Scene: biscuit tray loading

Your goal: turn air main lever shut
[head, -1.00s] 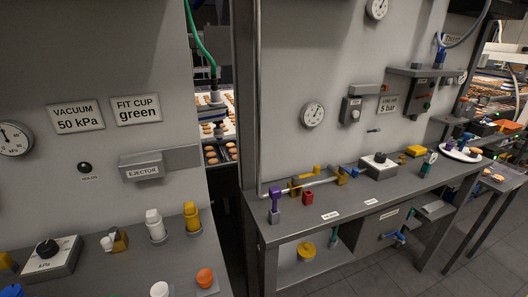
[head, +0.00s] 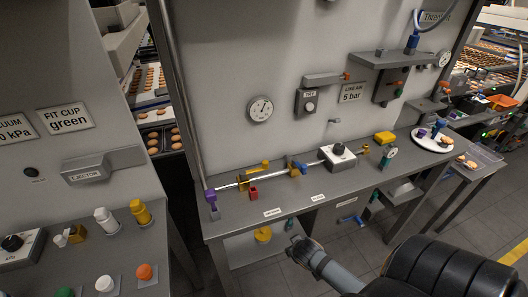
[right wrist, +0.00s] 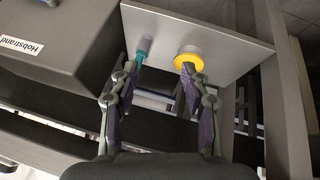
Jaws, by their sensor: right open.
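A metal pipe (head: 225,187) runs along the back of the grey bench, with a yellow lever-like fitting (head: 262,169), a blue fitting (head: 297,168) and a purple fitting (head: 210,196) on it. No label shows which of these is the air main lever. My right gripper (head: 300,247) is below the front edge of the bench, near the lower shelf. In the right wrist view its two fingers (right wrist: 157,80) are apart with nothing between them. A teal part (right wrist: 143,48) and a yellow round part (right wrist: 188,60) lie just beyond the fingertips. My left gripper is out of view.
A red block (head: 253,192) and a dial box (head: 338,157) stand on the bench. A gap separates the left bench (head: 130,250) from this one.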

